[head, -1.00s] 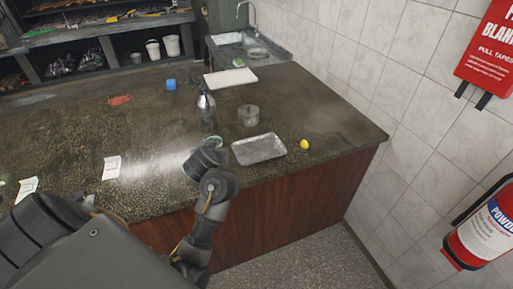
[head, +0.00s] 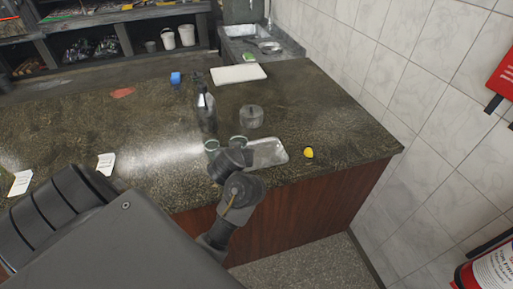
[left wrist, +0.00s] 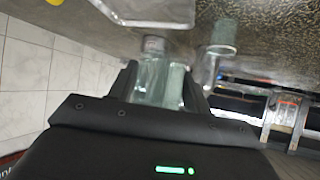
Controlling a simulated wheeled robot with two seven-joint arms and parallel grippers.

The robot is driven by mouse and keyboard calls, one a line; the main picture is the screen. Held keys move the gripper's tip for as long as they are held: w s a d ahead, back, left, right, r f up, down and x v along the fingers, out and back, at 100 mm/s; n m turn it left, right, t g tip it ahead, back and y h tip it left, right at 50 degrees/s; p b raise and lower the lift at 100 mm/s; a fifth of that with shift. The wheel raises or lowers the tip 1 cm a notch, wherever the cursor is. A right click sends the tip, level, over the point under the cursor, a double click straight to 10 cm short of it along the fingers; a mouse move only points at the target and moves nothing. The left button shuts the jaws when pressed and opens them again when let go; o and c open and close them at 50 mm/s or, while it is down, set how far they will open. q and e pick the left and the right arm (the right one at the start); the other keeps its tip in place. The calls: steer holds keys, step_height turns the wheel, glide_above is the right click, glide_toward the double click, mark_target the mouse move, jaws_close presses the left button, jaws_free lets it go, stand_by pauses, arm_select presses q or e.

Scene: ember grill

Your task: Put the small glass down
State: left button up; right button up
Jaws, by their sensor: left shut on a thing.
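My left gripper (head: 236,150) is at the counter's front edge, beside the metal tray (head: 268,153). In the left wrist view it is shut on a clear greenish small glass (left wrist: 157,80). In the head view the rim of this glass (head: 239,141) shows just beyond the gripper, by the tray's left end. Whether its base touches anything is hidden. A second glass (head: 211,146) is on the counter to the left, in front of the dark bottle (head: 206,112). My right gripper is not in view.
A lidded metal pot (head: 251,117) stands behind the tray, and a yellow lemon (head: 308,153) lies to its right. The counter left of the bottle is mostly clear.

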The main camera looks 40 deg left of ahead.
arm_select(q)
steer(key=b+x, duration=0.3)
steer(key=x, duration=0.1)
steer(key=d+b+x, duration=0.1)
steer(key=b+x, duration=0.2)
steer(key=x, duration=0.1)
steer(key=w+d+b+x, duration=0.1)
steer(key=b+x, duration=0.1)
steer(key=x, duration=0.3)
steer(key=shift+a+f+b, duration=0.1)
steer(key=shift+f+b, duration=0.15)
steer(key=shift+b, duration=0.15)
steer(key=shift+w+a+f, duration=0.2)
steer(key=shift+w+f, duration=0.15)
steer(key=shift+w, duration=0.25)
steer(key=shift+f+b, duration=0.25)
steer(key=shift+b, duration=0.15)
steer(key=shift+w+a+f+b, duration=0.15)
steer(key=shift+f+b, duration=0.1)
steer(key=shift+f, duration=0.6)
steer(key=shift+w+d+f+b, duration=0.15)
steer(key=shift+f+b, duration=0.1)
steer(key=shift+f, duration=0.65)
steer(key=shift+a, duration=0.1)
steer(key=shift+f, duration=0.2)
steer(key=o, duration=1.1)
steer(key=shift+r, duration=0.15)
